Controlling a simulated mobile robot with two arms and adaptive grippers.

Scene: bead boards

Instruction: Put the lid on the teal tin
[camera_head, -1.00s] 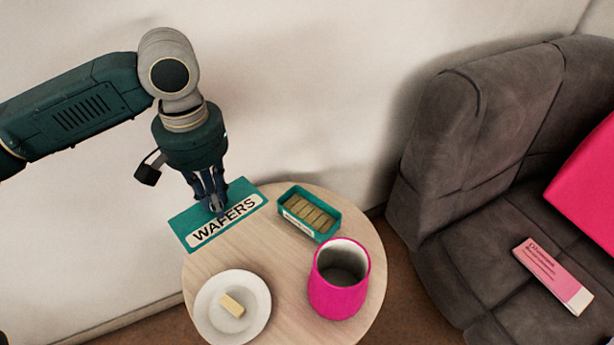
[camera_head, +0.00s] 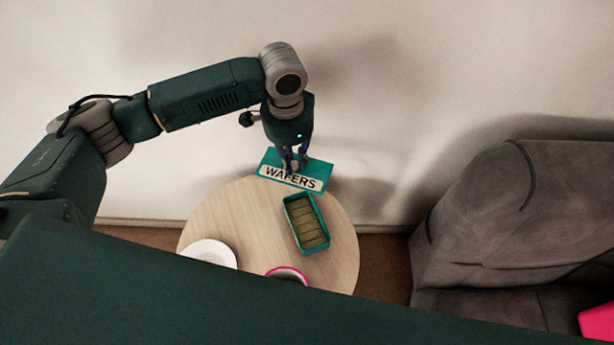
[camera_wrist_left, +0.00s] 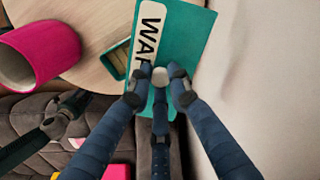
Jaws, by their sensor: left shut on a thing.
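The lid (camera_head: 322,169) is a flat teal plate with a white WAFERS label. My left gripper (camera_head: 291,166) is shut on it from above. In the left wrist view, the gripper (camera_wrist_left: 160,76) closes on a pale piece at the lid (camera_wrist_left: 187,38). The open teal tin (camera_head: 316,249), with brownish wafers inside, stands on the round table, nearer than the lid and apart from it in the picture. In the left wrist view, the tin (camera_wrist_left: 113,63) is partly covered by the lid. A small dark gripper-like part at the left of that view is probably my right gripper (camera_wrist_left: 72,108); its fingers are unclear.
The round wooden table (camera_head: 240,215) also holds a white plate (camera_head: 208,249) and a pink mug (camera_head: 287,271), both partly hidden behind my own dark green body part. A wall stands behind the table. A grey sofa (camera_head: 490,215) with a pink cushion (camera_head: 600,322) is at right.

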